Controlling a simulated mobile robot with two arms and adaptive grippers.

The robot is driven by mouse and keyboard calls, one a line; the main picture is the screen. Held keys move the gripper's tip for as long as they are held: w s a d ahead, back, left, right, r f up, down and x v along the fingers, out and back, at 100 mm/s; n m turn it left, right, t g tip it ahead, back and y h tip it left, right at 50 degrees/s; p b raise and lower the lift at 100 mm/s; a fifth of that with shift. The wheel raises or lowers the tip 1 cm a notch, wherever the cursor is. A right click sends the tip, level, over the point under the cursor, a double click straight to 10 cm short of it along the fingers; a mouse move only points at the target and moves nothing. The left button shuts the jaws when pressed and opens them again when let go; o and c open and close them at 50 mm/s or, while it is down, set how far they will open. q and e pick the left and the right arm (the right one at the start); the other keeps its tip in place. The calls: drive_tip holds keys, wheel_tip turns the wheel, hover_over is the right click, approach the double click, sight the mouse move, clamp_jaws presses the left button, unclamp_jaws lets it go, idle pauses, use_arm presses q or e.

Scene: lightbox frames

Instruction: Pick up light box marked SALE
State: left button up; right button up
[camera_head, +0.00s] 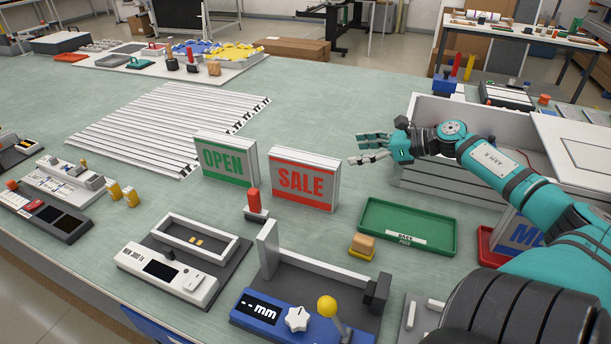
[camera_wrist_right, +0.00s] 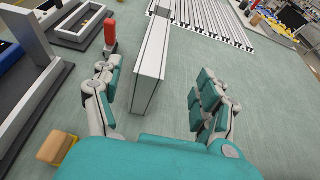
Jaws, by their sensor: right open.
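The light box marked SALE (camera_head: 303,179) stands upright on the table in the head view, with red lettering on a white face above a red base band. The OPEN light box (camera_head: 225,159), with green lettering, stands just left of it. My right gripper (camera_head: 372,147) is open and empty to the right of the SALE box. In the right wrist view, the SALE box (camera_wrist_right: 149,70) is seen edge-on from its narrow end, ahead of and between the spread fingers of my right gripper (camera_wrist_right: 158,88). No contact shows. My left gripper is not in view.
A red-handled tool (camera_head: 254,203) stands close in front of the boxes. White slats (camera_head: 165,125) lie behind to the left. A green tray (camera_head: 407,228) and a small wooden block (camera_head: 362,245) lie to the front right. Bare table lies behind the SALE box.

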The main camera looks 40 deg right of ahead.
approach(308, 157)
drive_tip(key=shift+w+a+f+b, duration=0.1)
drive_tip(key=shift+w+f+b, duration=0.15)
drive_tip(key=shift+w, duration=0.35)
drive_tip(key=shift+w+a+f+b, duration=0.15)
drive_tip(key=shift+w+f, duration=0.2)
drive_tip(key=shift+w, duration=0.2)
drive_tip(key=shift+p+x, duration=0.35)
drive_tip(key=shift+x, duration=0.85)
drive_tip(key=shift+w+a+p, duration=0.35)
drive_tip(key=shift+w+p, duration=0.05)
drive_tip(key=shift+p, duration=0.1)
drive_tip(key=p+x, duration=0.1)
drive_tip(key=x, duration=0.2)
drive_tip(key=shift+w+a+p, duration=0.15)
drive_tip(key=shift+a+p, duration=0.2)
drive_tip(key=shift+p, duration=0.05)
drive_tip(key=shift+w+a+f, duration=0.15)
drive_tip(key=shift+w+f, duration=0.15)
drive_tip(key=shift+s, duration=0.1)
